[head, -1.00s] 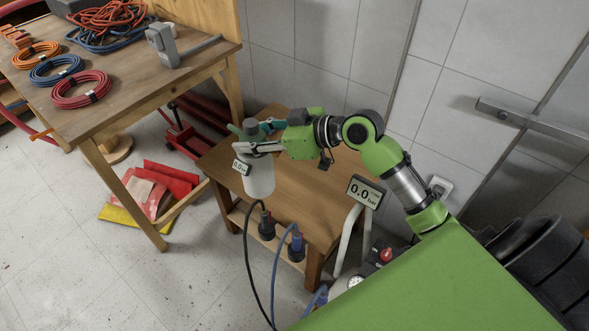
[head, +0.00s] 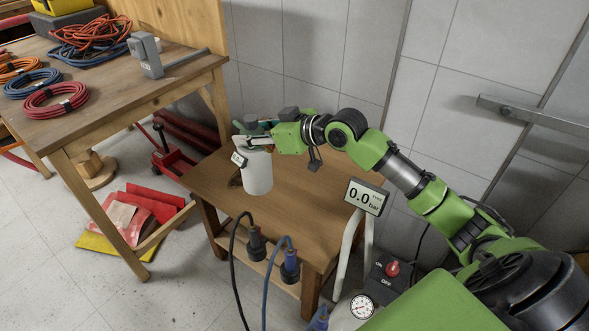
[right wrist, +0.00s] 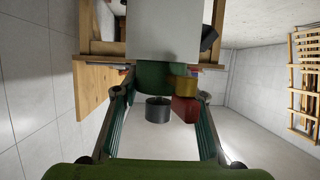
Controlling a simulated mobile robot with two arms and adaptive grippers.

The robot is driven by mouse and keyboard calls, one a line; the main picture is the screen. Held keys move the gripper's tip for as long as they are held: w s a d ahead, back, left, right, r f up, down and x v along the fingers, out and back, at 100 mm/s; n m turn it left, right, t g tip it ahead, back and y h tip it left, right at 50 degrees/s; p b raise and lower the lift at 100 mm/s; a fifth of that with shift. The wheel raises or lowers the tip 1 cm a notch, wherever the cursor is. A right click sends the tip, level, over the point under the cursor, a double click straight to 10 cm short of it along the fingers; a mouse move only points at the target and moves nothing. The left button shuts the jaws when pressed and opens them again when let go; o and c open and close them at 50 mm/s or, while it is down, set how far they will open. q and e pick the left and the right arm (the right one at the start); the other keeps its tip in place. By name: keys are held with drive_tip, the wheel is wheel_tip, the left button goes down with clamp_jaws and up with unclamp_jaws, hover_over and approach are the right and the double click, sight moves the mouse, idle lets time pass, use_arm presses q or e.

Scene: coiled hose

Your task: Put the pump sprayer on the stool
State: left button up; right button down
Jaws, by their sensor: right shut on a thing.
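The pump sprayer (head: 257,173) is a white bottle with a grey and green top and a small display tag. It is upright over the stool (head: 300,210), a low brown wooden one with a lower shelf. I cannot tell whether its base touches the stool top. My right gripper (head: 257,141) is shut on the sprayer's top, coming from the right. In the right wrist view the white body (right wrist: 165,28) shows at the top, with a dark cap (right wrist: 158,110) between the fingers. My left gripper is out of view.
A workbench (head: 110,105) with coiled hoses and a grey device (head: 146,55) stands at the left. Black and blue plugs (head: 256,243) with cables sit at the stool's front. A 0.0 bar display (head: 366,196) stands at its right. A tiled wall (head: 300,50) is behind.

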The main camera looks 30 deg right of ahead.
use_arm(q)
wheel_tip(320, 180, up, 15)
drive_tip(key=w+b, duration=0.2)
drive_tip(key=b, duration=0.2)
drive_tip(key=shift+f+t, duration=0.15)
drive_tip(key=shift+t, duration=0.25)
use_arm(e)
drive_tip(key=s+d+f, duration=0.3)
drive_tip(key=d+f, duration=0.8)
drive_tip(key=shift+s+d+f, duration=0.2)
drive_tip(key=shift+s+f, duration=0.2)
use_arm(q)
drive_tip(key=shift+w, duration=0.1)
use_arm(e)
drive_tip(key=c, duration=1.7)
unclamp_jaws()
drive_tip(key=shift+f, duration=0.2)
drive_tip(key=o, duration=0.4)
drive_tip(key=shift+o, duration=0.2)
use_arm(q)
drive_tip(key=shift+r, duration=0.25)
use_arm(e)
drive_tip(key=shift+r, duration=0.15)
